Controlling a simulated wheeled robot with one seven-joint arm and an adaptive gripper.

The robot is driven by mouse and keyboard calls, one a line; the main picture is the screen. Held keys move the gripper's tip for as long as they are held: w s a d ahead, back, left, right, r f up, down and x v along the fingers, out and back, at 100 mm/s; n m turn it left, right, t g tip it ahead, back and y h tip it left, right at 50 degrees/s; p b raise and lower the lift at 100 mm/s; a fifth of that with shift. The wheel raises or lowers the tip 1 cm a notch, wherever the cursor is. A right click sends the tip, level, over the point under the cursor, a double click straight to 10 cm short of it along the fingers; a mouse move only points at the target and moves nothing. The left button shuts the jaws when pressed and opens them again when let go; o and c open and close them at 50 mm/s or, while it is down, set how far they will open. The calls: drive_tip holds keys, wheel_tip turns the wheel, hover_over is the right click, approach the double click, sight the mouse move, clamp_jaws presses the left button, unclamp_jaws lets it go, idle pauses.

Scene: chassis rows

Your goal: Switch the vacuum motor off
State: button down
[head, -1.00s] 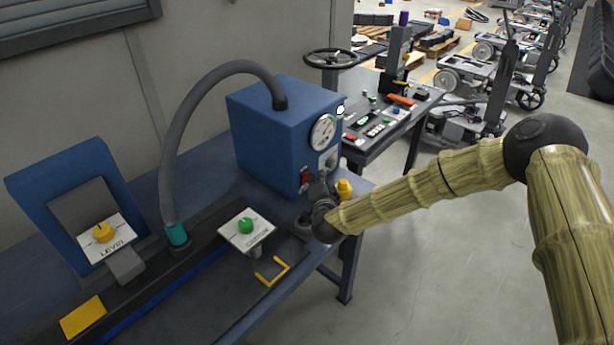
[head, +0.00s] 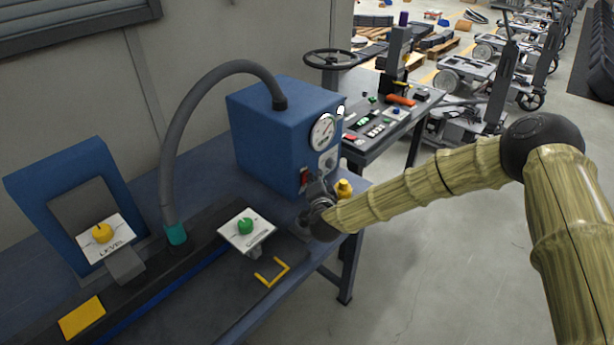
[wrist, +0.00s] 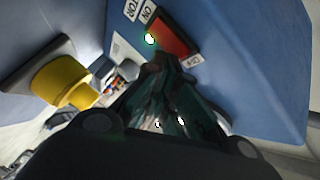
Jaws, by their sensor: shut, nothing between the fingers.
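The vacuum motor is a blue box (head: 272,130) with a round gauge (head: 322,132) and a grey hose on top. A red rocker switch (head: 305,178) sits low on its front face. In the wrist view the red switch (wrist: 172,36) lies between ON labels and an OFF label (wrist: 193,61). My gripper (wrist: 172,62) is shut and empty, its tips right at the switch's lower edge by the OFF side. I cannot tell whether they touch. In the head view my gripper (head: 318,190) partly hides the switch area.
A yellow knob (head: 344,189) is close beside my gripper; it looms large in the wrist view (wrist: 62,82). A green knob on a white plate (head: 246,228) and a yellow LEVEL knob (head: 102,232) stand on the bench. A second table (head: 390,125) is behind.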

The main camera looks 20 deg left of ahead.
drive_tip(key=shift+a, duration=0.1)
idle(0.6)
drive_tip(key=shift+s+d, duration=0.2)
drive_tip(key=shift+d, duration=0.5)
drive_tip(key=d, duration=0.1)
drive_tip(key=s+d, duration=0.1)
drive_tip(key=d, duration=0.2)
drive_tip(key=shift+s+d+f, duration=0.35)
idle(0.3)
